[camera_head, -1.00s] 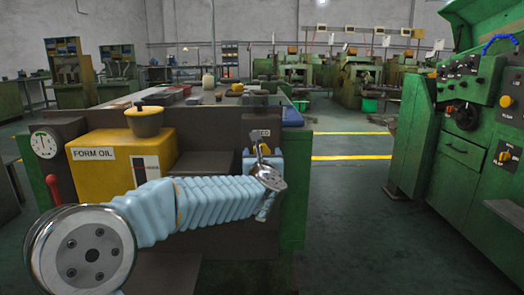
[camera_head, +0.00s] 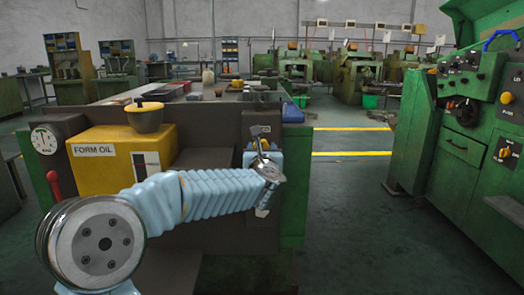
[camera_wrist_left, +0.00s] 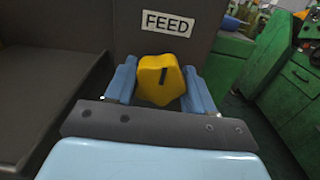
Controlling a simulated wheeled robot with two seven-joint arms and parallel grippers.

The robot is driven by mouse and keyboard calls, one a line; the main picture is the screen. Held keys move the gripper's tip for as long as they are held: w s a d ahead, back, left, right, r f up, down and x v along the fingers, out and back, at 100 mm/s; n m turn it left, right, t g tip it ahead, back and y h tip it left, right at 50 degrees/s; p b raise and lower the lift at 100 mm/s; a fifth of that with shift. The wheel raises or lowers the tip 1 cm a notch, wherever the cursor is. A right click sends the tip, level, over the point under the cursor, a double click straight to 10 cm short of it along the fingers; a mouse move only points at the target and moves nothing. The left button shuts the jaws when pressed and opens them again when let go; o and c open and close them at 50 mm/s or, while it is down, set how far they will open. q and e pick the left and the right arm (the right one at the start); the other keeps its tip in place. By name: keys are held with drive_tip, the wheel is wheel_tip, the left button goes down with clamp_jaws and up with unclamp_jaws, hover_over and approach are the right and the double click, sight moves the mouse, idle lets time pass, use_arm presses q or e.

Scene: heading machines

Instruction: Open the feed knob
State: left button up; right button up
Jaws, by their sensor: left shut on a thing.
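The feed knob (camera_wrist_left: 158,80) is yellow with a short black mark on its face, and it sits below the white FEED label (camera_wrist_left: 167,23) in the left wrist view. My left gripper (camera_wrist_left: 161,84) has one blue finger on each side of the knob and is shut on it. The knob's black mark is slightly tilted from upright. In the head view, my left arm reaches from the lower left to the panel (camera_head: 220,128), and my wrist hides most of the knob there. My right gripper is in neither view.
A yellow FORM OIL box (camera_head: 105,135) with a round yellow-topped pot (camera_head: 145,118) stands left of the panel, behind my arm. A dial gauge (camera_head: 45,139) and a red lever (camera_head: 54,186) are at far left. A green machine (camera_head: 465,140) stands right, with open floor between.

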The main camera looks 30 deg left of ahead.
use_arm(q)
drive_tip(key=shift+m, duration=0.3)
drive_tip(key=shift+d+f+m+b, duration=0.1)
drive_tip(key=shift+m+b, duration=0.25)
drive_tip(key=shift+m, duration=0.35)
drive_tip(key=m, duration=0.2)
drive_tip(key=shift+m, duration=0.3)
drive_tip(key=m, duration=0.4)
drive_tip(key=shift+m, duration=0.3)
drive_tip(key=m+p, duration=0.1)
drive_tip(key=m, duration=0.3)
drive_tip(key=m+p, duration=0.1)
drive_tip(key=m, duration=0.2)
drive_tip(key=shift+m, duration=0.8)
drive_tip(key=shift+f, duration=0.1)
